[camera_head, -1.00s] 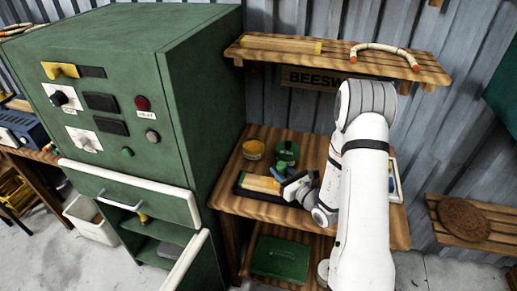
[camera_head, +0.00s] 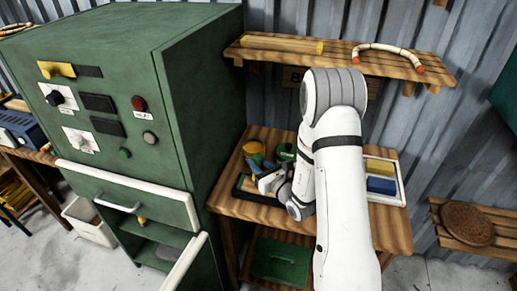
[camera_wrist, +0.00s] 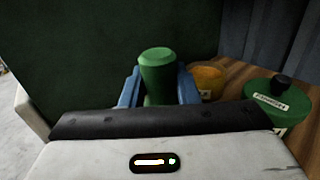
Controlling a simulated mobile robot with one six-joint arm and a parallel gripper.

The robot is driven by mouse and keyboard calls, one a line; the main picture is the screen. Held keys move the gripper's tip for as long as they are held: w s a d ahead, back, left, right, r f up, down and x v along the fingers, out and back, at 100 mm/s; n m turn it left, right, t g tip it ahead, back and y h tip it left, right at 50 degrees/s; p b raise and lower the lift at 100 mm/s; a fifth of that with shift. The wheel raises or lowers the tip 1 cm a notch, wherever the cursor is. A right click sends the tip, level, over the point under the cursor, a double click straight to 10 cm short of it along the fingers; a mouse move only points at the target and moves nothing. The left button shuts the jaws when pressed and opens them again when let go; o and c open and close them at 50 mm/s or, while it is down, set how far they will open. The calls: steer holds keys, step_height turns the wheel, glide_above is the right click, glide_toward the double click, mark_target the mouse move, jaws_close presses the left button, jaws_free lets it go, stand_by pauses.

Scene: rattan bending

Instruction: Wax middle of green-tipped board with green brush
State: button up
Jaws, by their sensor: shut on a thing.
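My gripper (camera_head: 262,168) has blue fingers and is shut on the green brush (camera_wrist: 158,75), whose green handle stands up between the fingers in the wrist view. In the head view the gripper is low over the left part of the wooden workbench (camera_head: 262,212). A dark holder (camera_head: 243,189) with a pale wooden board lies below it. My wrist and gripper hide most of the board, and its tip colour is unclear. The bristles are hidden, so I cannot tell whether they touch the board.
An orange jar (camera_head: 254,149) and a green can (camera_head: 286,152) stand behind the gripper. A white-rimmed tray (camera_head: 400,190) with yellow and blue blocks lies at the right. A green cabinet (camera_head: 185,110) borders the bench on the left. A wooden shelf (camera_head: 340,56) hangs above.

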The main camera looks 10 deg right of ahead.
mark_target(260, 157)
steer(key=shift+s+r, duration=0.15)
steer(key=shift+r, duration=0.5)
steer(key=shift+r+p, duration=1.4)
steer(key=shift+r, duration=0.9)
steer(key=shift+d+f, duration=0.1)
